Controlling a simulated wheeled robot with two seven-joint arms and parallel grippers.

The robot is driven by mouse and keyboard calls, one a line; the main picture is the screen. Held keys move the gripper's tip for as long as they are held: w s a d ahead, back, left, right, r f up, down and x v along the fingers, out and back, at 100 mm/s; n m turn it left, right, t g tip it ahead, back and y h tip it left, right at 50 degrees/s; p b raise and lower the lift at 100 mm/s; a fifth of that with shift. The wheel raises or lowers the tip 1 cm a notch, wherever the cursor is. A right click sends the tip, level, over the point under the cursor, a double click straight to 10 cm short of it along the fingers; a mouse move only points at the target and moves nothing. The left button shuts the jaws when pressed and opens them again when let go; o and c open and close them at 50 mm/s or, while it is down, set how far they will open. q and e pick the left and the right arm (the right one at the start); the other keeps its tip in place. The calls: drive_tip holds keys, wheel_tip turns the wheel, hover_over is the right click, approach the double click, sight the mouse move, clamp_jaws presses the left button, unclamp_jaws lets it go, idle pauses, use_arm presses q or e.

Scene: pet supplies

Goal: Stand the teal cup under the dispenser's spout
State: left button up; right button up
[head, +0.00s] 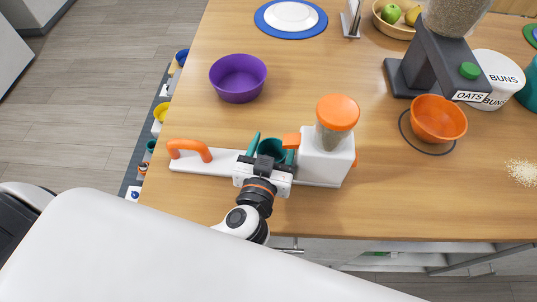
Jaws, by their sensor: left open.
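The dispenser (328,160) is a white box with a clear hopper and orange lid, at the table's front middle. Its orange spout (291,140) points left over a long white base (215,162). The teal cup (271,149) stands upright by the spout, over the base. Whether it is fully under the spout, and what its bottom rests on, I cannot tell. My left gripper (271,147) reaches in from the front, open, with a teal finger on each side of the cup. Its body hides the cup's lower part. My right gripper is not in view.
An orange handle (189,150) rises at the base's left end. A purple bowl (238,77) stands behind. At right are a grey oats dispenser (432,68), an orange bowl (438,118) and spilled grain (521,172). The table (320,62) is clear between the purple bowl and oats dispenser.

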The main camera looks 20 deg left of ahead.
use_arm(q)
drive_tip(key=s, duration=0.3)
drive_tip(key=s+r, duration=0.1)
drive_tip(key=s, duration=0.3)
drive_tip(key=s+d+b, duration=0.1)
drive_tip(key=s, duration=0.2)
drive_tip(key=shift+s+r, duration=0.2)
drive_tip(key=shift+s, duration=0.15)
drive_tip(key=shift+s+r, duration=0.2)
drive_tip(key=shift+s, duration=0.4)
